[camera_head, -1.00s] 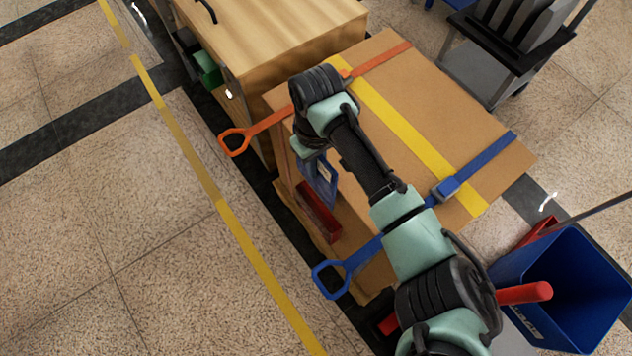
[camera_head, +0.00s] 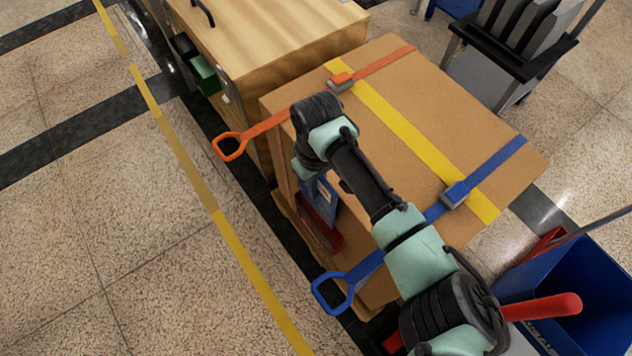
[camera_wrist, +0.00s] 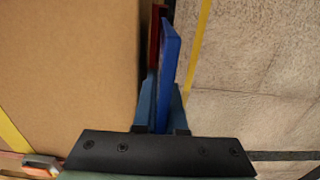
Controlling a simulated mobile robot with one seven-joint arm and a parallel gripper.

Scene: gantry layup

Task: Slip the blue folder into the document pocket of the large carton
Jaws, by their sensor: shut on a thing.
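The large carton (camera_head: 390,85) stands in the middle of the head view. The red document pocket (camera_head: 327,238) is on its left-facing side and shows as a thin red edge in the wrist view (camera_wrist: 154,35). My gripper (camera_wrist: 161,105) is shut on the blue folder (camera_wrist: 171,50), which stands on edge beside the carton wall. The folder, partly hidden by my wrist, also shows in the head view (camera_head: 327,197). Its lower part overlaps the pocket there. I cannot tell whether its edge is inside the pocket or only in front of it.
An orange strap (camera_head: 385,61) and a blue strap (camera_head: 490,165) cross the carton; their handles stick out on the left. A wooden cabinet (camera_head: 265,40) stands behind. A blue bin (camera_head: 575,275) is at the lower right. Floor left of the yellow line is clear.

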